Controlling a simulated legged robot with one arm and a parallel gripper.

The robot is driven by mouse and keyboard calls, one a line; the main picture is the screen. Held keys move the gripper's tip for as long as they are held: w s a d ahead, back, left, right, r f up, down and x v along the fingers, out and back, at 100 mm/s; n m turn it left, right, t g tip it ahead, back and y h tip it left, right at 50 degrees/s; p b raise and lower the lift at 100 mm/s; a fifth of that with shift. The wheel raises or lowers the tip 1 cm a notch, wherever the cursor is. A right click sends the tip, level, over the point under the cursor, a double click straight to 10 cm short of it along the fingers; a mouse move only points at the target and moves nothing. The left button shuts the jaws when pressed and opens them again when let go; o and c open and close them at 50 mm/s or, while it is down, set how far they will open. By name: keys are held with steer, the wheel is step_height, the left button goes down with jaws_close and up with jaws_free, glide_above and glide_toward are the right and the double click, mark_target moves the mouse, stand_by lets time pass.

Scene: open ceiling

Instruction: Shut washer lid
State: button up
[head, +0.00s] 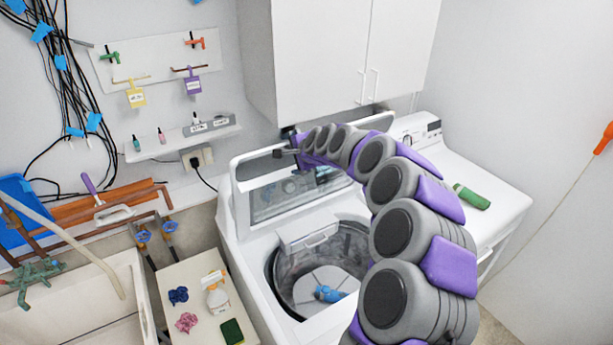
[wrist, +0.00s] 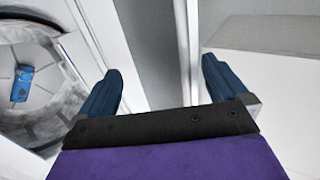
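The white top-load washer (head: 243,248) stands at the middle with its lid (head: 273,200) raised against the back. The lid has a clear window. The open round drum (head: 290,270) shows a blue item (head: 328,293) inside; the drum also shows at the left of the wrist view (wrist: 40,85). My gripper (head: 284,151) is at the lid's upper edge, with my arm reaching in from the right. In the wrist view my gripper (wrist: 160,85) has its two blue fingers spread. White panels and a grey strip show between them; I cannot tell whether they touch the lid.
A white machine (head: 487,212) with a green bottle (head: 471,197) stands at right. White cabinets (head: 318,60) hang above. A small stand (head: 195,285) with a spray bottle (head: 217,297) and a sink (head: 85,295) are at left. A shelf (head: 180,143) is on the wall.

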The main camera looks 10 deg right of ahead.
steer(key=shift+t, duration=0.4)
steer(key=s+b, duration=0.1)
steer(key=s+d+f+b, duration=0.1)
steer(key=s+b, duration=0.1)
steer(key=shift+s+d+f, duration=0.2)
steer(key=shift+d, duration=0.1)
steer(key=s+d+f+t+y+b, duration=0.1)
steer(key=s+d+f+t+b, duration=0.2)
steer(key=b, duration=1.4)
steer(key=s+d+f, duration=0.1)
steer(key=s+f, duration=0.3)
steer(key=s, duration=0.3)
steer(key=shift+s+d+f+y+b, duration=0.2)
steer(key=shift+s+f+y+b, duration=0.1)
steer(key=shift+s+b, duration=0.1)
steer(key=shift+r, duration=0.15)
